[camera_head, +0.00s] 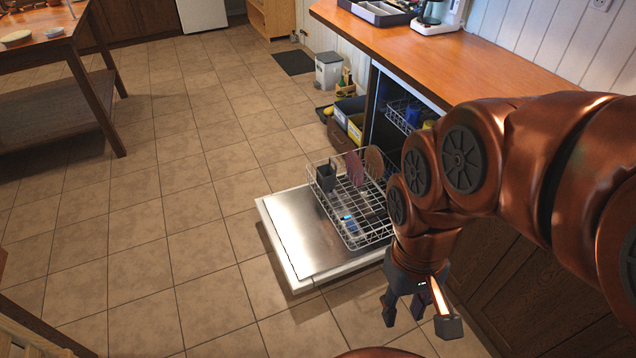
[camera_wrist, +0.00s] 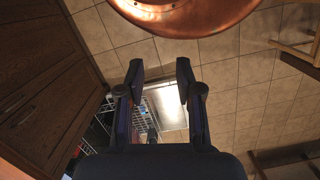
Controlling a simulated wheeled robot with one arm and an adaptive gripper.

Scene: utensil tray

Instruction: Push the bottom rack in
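The bottom rack (camera_head: 352,232) is a wire basket pulled out over the lowered dishwasher door (camera_head: 290,236) in the head view. It holds plates (camera_head: 355,168), a dark cutlery basket (camera_head: 326,176) and a small blue-white item (camera_head: 348,221). My gripper (camera_head: 418,318) hangs in front of the rack, to its lower right in the head view, apart from it. The gripper's fingers are spread and empty. In the wrist view my gripper (camera_wrist: 159,72) is open, and part of the rack (camera_wrist: 143,112) and door (camera_wrist: 172,108) show behind the fingers. My arm hides part of the dishwasher opening.
An upper rack (camera_head: 404,112) shows inside the dishwasher under the wooden counter (camera_head: 455,60). Bins and boxes (camera_head: 350,115) stand on the floor beyond the door. A wooden table (camera_head: 60,60) stands at the far left. The tiled floor (camera_head: 180,240) left of the door is clear.

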